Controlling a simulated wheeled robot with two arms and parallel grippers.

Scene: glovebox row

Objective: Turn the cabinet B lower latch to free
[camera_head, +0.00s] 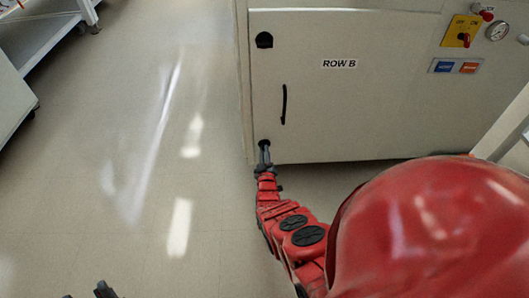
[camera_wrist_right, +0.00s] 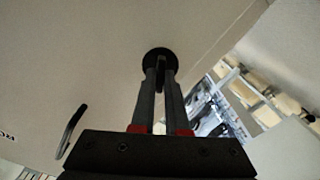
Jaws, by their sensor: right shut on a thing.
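The cabinet B lower latch (camera_head: 264,143) is a small black round knob at the bottom left corner of the white ROW B door (camera_head: 330,110). My right gripper (camera_head: 265,152) reaches up to it and covers part of it. In the right wrist view, the latch (camera_wrist_right: 157,53) is a black disc with a narrow tab, and the two fingers (camera_wrist_right: 160,75) are closed on the tab from both sides. The latch's exact turn is hard to tell. Only dark tips of my left gripper (camera_head: 103,290) show at the bottom left edge, away from the cabinet.
A matching upper latch (camera_head: 264,40) sits at the door's top left. A black bar handle (camera_head: 284,104) is between the latches. A yellow switch plate (camera_head: 461,31) and a gauge (camera_head: 497,31) are at upper right. The floor (camera_head: 130,150) left of the cabinet is clear.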

